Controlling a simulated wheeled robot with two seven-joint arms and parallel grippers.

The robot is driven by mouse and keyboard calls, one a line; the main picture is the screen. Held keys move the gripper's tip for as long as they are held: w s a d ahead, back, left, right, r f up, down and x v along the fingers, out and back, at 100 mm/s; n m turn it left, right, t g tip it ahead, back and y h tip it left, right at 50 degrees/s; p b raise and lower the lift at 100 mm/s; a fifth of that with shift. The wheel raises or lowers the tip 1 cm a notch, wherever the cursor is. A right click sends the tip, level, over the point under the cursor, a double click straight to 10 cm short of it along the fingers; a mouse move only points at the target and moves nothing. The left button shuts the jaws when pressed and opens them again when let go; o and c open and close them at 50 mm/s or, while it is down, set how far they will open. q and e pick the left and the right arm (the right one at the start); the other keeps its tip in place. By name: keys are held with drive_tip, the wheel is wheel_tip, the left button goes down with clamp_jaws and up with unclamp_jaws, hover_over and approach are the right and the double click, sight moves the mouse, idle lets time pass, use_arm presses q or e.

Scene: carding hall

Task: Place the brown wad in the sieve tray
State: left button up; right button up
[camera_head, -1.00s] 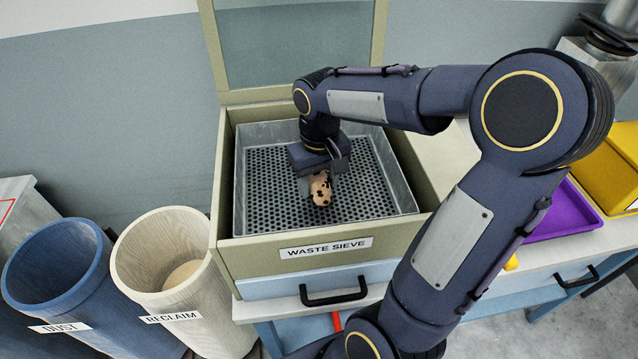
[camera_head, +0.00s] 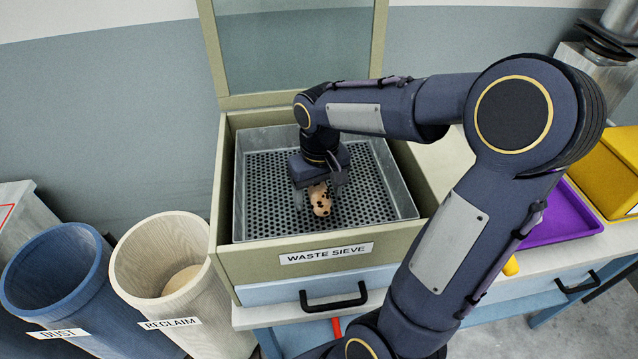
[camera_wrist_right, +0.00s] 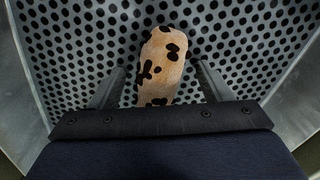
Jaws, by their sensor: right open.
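The brown wad (camera_head: 320,201) is a tan, oblong lump with dark spots. It lies on the perforated floor of the sieve tray (camera_head: 380,214), a grey metal tray set in the box labelled WASTE SIEVE. My right gripper (camera_head: 317,198) is down inside the tray, its fingers open on either side of the wad. In the right wrist view the wad (camera_wrist_right: 162,65) lies between the two fingers with a gap on each side, its near end partly hidden by the gripper body. My left gripper is not in view.
The box's front wall (camera_head: 235,265) and raised clear lid (camera_head: 295,45) border the tray. A blue DUST bin (camera_head: 60,300) and a cream RECLAIM bin (camera_head: 150,265) stand at left. A purple tray (camera_head: 560,220) and a yellow bin (camera_head: 610,170) are at right.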

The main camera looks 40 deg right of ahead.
sight(320, 189)
wheel_tip(320, 189, up, 12)
drive_tip(key=shift+r, duration=0.15)
drive_tip(key=shift+d, duration=0.1)
idle(0.6)
